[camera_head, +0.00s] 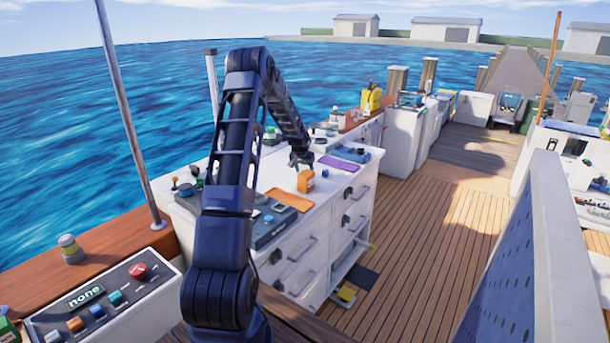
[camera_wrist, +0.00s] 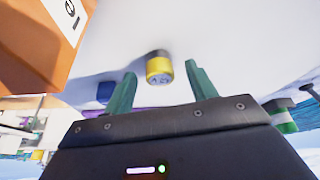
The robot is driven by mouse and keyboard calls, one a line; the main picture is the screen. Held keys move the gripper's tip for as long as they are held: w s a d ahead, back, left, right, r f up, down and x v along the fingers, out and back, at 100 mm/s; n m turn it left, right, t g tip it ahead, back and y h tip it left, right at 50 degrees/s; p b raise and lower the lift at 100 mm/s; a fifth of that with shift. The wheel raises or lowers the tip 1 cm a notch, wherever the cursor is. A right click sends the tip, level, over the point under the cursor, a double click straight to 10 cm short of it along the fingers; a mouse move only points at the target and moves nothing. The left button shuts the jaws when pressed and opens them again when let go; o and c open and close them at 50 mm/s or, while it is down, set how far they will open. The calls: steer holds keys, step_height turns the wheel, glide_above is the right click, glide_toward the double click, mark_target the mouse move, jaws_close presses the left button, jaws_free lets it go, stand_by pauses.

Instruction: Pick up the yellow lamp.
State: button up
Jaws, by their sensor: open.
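A small yellow cylinder with a grey end, which looks like the yellow lamp (camera_wrist: 160,70), is on the white surface in the wrist view. My gripper (camera_wrist: 160,76) is open, with its two green fingers apart. The lamp appears in the gap between the fingertips, a little beyond them; I see no contact. In the head view my gripper (camera_head: 301,159) is low over the white counter (camera_head: 335,194), beside an orange box. I cannot make out this lamp in the head view; the gripper or box may hide it.
The orange box (camera_head: 306,181) stands close to my gripper; it fills the upper left of the wrist view (camera_wrist: 45,45). An orange mat (camera_head: 288,200), a purple mat (camera_head: 338,163) and a control panel (camera_head: 268,222) lie on the counter. Open deck (camera_head: 430,255) lies right.

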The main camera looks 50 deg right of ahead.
steer(key=c, duration=1.1)
